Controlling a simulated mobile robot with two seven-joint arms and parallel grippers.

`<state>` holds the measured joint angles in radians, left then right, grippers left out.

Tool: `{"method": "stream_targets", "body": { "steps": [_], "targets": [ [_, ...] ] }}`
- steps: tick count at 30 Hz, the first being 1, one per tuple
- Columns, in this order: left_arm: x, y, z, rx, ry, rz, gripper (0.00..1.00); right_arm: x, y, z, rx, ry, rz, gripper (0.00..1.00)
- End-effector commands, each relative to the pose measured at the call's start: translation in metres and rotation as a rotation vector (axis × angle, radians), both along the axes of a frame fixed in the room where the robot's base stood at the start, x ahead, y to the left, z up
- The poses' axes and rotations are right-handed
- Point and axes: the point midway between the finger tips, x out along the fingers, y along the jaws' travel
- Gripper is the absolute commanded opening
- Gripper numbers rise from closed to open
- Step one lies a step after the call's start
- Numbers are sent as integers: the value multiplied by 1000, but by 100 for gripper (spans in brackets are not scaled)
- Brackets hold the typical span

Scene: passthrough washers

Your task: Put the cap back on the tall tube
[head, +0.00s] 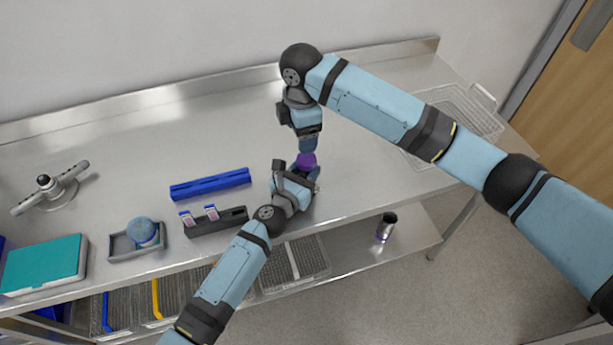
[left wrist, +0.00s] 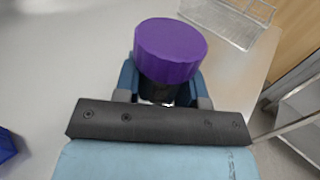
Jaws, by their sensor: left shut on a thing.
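A purple cap (head: 307,161) shows between my two grippers in the head view. In the left wrist view the purple cap (left wrist: 170,50) is large and sits just above my left gripper's blue fingers. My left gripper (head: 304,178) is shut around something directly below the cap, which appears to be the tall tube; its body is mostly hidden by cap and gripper. Whether the cap is fully seated I cannot tell. My right gripper (head: 308,146) points down right above the cap in the head view; its fingertips are too small to read, and contact is unclear.
A blue rack (head: 210,184) and a dark rack (head: 230,223) with small labelled items lie left of the grippers. Farther left are a blue ball (head: 142,230) on a grey tray, a teal case (head: 45,265) and a metal fixture (head: 48,192). A wire basket (head: 460,110) stands right.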

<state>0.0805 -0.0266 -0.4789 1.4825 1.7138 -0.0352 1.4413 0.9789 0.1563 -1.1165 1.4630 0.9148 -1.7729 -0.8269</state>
Motion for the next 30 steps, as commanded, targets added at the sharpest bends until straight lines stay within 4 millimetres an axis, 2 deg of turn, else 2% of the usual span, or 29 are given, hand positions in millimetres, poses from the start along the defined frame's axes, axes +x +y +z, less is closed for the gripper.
{"method": "stream_targets", "body": {
  "steps": [3,9,22,26,30],
  "targets": [
    [0,0,0,0,0,0,0,0,-6,-1,-13,11,186,71],
    [0,0,0,0,0,0,0,-2,-11,-2,-18,24,345,71],
    [0,0,0,0,0,0,0,-2,-11,-5,-19,27,362,71],
    [0,0,0,0,0,0,0,-2,-11,-18,-19,28,361,71],
    [0,0,0,0,0,0,0,-2,-11,-40,-18,29,361,71]
  ]
}}
